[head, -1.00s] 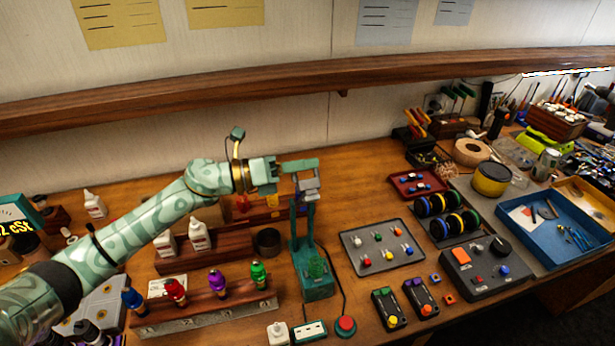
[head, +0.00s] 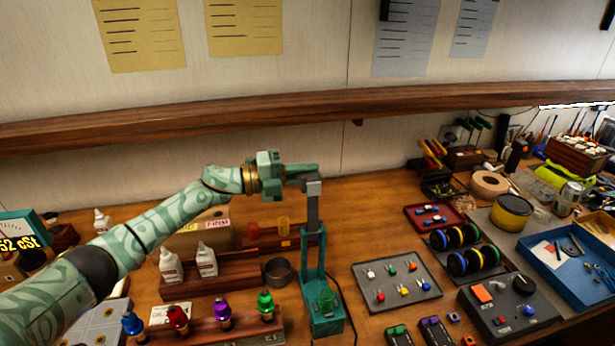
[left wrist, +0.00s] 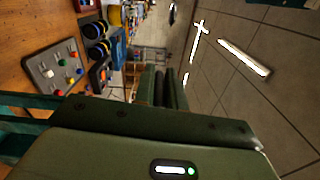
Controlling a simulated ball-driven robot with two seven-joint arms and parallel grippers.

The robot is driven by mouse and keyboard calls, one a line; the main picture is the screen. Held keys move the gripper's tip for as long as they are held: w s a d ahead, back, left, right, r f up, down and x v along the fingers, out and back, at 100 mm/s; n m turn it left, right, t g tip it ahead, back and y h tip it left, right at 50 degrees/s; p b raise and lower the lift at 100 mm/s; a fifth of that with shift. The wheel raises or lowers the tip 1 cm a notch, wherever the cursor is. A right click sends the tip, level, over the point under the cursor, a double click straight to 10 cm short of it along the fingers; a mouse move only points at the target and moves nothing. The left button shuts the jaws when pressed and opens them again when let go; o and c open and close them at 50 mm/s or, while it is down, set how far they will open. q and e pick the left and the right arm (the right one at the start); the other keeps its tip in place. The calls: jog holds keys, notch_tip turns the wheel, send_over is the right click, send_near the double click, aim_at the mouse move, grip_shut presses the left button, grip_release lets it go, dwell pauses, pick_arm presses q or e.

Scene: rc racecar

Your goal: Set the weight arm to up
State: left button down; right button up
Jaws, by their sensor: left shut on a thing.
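The weight arm (head: 313,211) is a grey bar with a wider block at its top. It stands about upright on a teal stand (head: 313,262) near the middle of the bench in the head view. My left gripper (head: 305,174) comes in from the left and is shut at the top of the arm, on its block. The fingers partly hide the top of the block. In the left wrist view, the dark closed fingers (left wrist: 165,88) point away from the camera, and I cannot make out the weight arm there.
A rack with coloured bottles (head: 214,330) and white bottles (head: 206,260) stand left of the stand. A grey tray of coloured pegs (head: 396,284) lies to its right. A wooden shelf (head: 240,122) runs along the wall behind. The space above the bench around the gripper is clear.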

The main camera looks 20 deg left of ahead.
pick_arm(q)
jog(key=shift+a+f, duration=0.1)
jog(key=shift+f, duration=0.2)
jog(key=c, duration=1.5)
grip_release()
jog(key=shift+w, duration=0.1)
jog(key=shift+w+a, duration=0.1)
jog(key=b+v, duration=0.2)
jog(key=v, duration=1.4)
jog(key=shift+a, duration=0.1)
